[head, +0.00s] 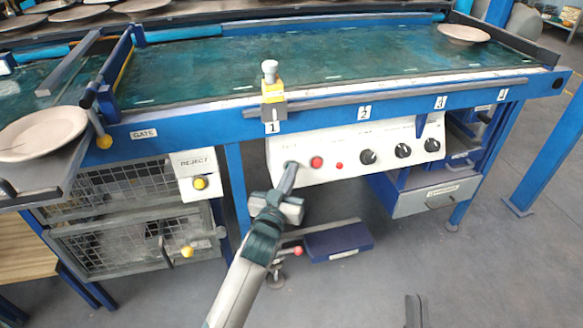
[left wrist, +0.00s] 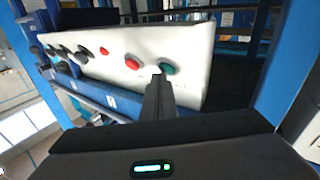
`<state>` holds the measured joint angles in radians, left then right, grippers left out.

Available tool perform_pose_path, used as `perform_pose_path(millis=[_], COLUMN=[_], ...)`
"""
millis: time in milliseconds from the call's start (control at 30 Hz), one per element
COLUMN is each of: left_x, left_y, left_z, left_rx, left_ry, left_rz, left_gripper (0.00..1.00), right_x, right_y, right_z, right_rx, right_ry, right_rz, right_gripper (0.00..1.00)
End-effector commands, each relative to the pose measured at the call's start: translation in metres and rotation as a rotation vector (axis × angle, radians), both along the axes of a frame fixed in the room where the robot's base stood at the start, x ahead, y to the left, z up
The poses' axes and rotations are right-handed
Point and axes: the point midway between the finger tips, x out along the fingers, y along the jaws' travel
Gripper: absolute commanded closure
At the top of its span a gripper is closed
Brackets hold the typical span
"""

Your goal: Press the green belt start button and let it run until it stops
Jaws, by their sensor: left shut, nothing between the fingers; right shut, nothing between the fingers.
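The white control panel (head: 345,150) hangs under the belt's front rail. In the left wrist view the green button (left wrist: 169,68) sits at the panel's end, beside a red button (left wrist: 132,64). My left gripper (head: 291,165) is shut and empty, its fingertips at the panel left of the red button (head: 316,162). In the left wrist view its fingertips (left wrist: 160,77) overlap the green button's lower edge; I cannot tell whether they touch. In the head view the green button is hidden behind them. My right gripper (head: 415,310) shows only as a dark tip at the bottom, shut and empty.
The green belt (head: 300,60) carries a plate (head: 463,34) at its far right. Another plate (head: 42,133) lies at left near the gate. Black knobs (head: 368,157) line the panel. A yellow-based stop (head: 272,90) stands at mark 1. A drawer (head: 425,195) hangs below right.

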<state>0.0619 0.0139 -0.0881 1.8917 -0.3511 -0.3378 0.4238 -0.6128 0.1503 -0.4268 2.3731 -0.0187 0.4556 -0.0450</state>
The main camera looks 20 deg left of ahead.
Motion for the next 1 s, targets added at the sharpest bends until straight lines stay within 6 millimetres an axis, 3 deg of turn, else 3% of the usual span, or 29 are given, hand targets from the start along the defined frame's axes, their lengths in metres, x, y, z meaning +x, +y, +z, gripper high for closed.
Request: perform_pose_path(millis=[533, 1000], left_x=[-0.011, -0.013], left_y=[-0.007, -0.009], left_z=[0.009, 0.009], left_rx=[0.0, 0.0], left_ry=[0.001, 0.001], left_rz=[0.001, 0.0], left_gripper=[1.0, 1.0], right_x=[0.0, 0.0], right_y=[0.0, 0.0], right_z=[0.015, 0.016], right_rx=[0.0, 0.0], right_ry=[0.0, 0.0], right_rz=[0.0, 0.0], right_gripper=[1.0, 1.0])
